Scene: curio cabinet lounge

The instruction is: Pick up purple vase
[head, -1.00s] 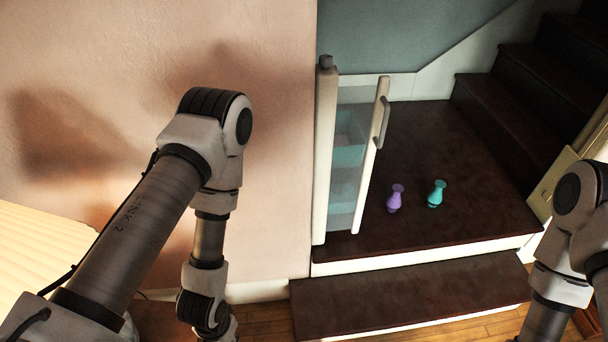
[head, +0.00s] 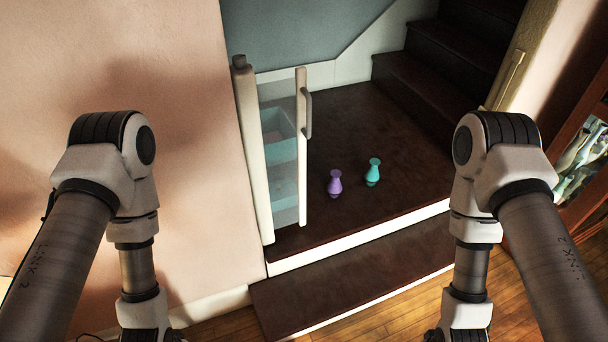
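A small purple vase (head: 335,184) stands upright on the dark brown landing (head: 345,125), near the middle of the head view. A teal vase (head: 373,173) of similar shape stands just to its right and a little farther back, apart from it. My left arm is at the left and my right arm at the right, both reaching down past the bottom edge. Both grippers are out of the picture. Neither arm is near the purple vase.
A glass gate with a white frame (head: 301,150) and a handle stands left of the vases. A teal bin (head: 279,137) shows through its glass. A lower step (head: 350,270) lies in front, dark stairs (head: 440,75) rise behind. A wooden cabinet (head: 590,170) is at far right.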

